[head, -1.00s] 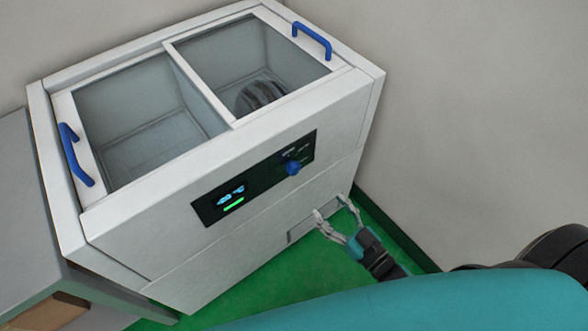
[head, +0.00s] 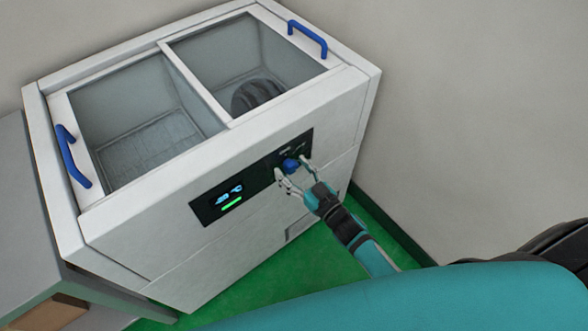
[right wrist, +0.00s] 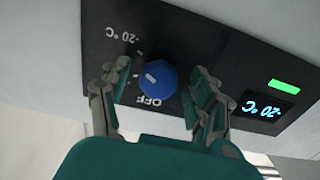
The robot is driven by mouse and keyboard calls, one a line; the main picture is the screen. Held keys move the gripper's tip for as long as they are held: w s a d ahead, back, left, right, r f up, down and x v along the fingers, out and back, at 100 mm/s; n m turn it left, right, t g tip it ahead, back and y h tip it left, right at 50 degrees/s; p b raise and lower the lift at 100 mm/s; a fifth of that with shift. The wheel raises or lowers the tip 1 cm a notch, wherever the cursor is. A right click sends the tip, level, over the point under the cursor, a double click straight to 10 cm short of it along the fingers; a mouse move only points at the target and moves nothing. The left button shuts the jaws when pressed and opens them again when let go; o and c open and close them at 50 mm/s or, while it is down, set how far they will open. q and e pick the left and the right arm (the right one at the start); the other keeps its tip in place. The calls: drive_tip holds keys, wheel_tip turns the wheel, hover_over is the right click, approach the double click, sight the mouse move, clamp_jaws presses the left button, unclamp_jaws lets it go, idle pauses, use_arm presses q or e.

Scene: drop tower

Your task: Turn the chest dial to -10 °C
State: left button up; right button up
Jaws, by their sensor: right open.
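The chest (head: 150,235) is a white freezer with a dark control panel (head: 262,178) on its front. A blue dial (head: 290,165) sits at the panel's right in the head view. It also shows in the right wrist view (right wrist: 158,82), with a small white mark, near printed "-20 °C" and "OFF" labels. The lit display (right wrist: 264,108) appears upside down there and reads -20 °C. My right gripper (head: 292,168) is open at the dial, one finger on each side. In the right wrist view both fingers (right wrist: 161,70) look apart from the dial. My left gripper is out of view.
The chest has two glass lids with blue handles (head: 308,38); a dark ribbed round object (head: 258,97) lies inside the right part. A green light bar (right wrist: 284,87) glows beside the display. A grey wall stands right, a grey cabinet (head: 25,200) left.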

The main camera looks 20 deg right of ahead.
drive_tip(key=c, duration=1.1)
drive_tip(key=shift+c, duration=0.2)
drive_tip(key=n, duration=0.5)
drive_tip(key=shift+n, duration=0.4)
drive_tip(key=n+b, duration=0.1)
drive_tip(key=n, duration=0.4)
drive_tip(key=shift+d+n, duration=0.1)
drive_tip(key=shift+n, duration=0.3)
drive_tip(key=o, duration=1.1)
